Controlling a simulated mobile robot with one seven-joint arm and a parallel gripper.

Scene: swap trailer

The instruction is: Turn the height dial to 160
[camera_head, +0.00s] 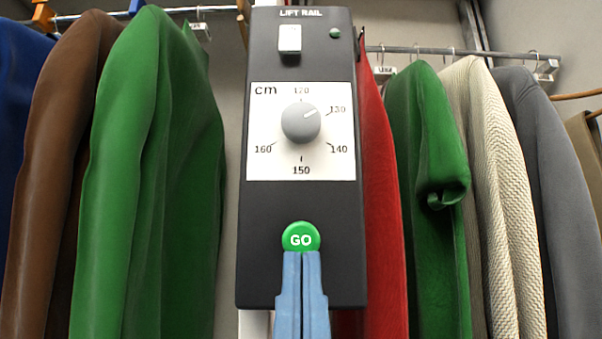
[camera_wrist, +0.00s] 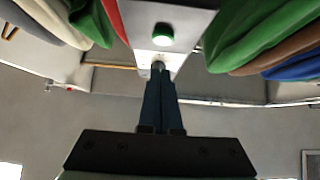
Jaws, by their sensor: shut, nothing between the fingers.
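The height dial (camera_head: 301,123) is a round grey knob on a white "cm" plate (camera_head: 262,165) marked 120 to 160. Its white pointer line points up and right, towards 130. The 160 mark is at the plate's lower left. The green GO button (camera_head: 301,237) is below the plate on the dark control box (camera_head: 260,215). A green button (camera_wrist: 162,34) also shows in the wrist view. My gripper (camera_head: 302,254) has its blue fingers shut and empty, with the tips at the GO button's lower edge; I cannot tell whether they touch. The fingers also show in the wrist view (camera_wrist: 158,72).
A light rocker switch (camera_head: 289,39) and a small green lamp (camera_head: 335,33) are at the box's top. Green (camera_head: 135,150) and brown (camera_head: 60,150) garments hang at left; red (camera_head: 380,200), green (camera_head: 425,120), cream (camera_head: 490,170) and grey ones (camera_head: 550,180) hang at right.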

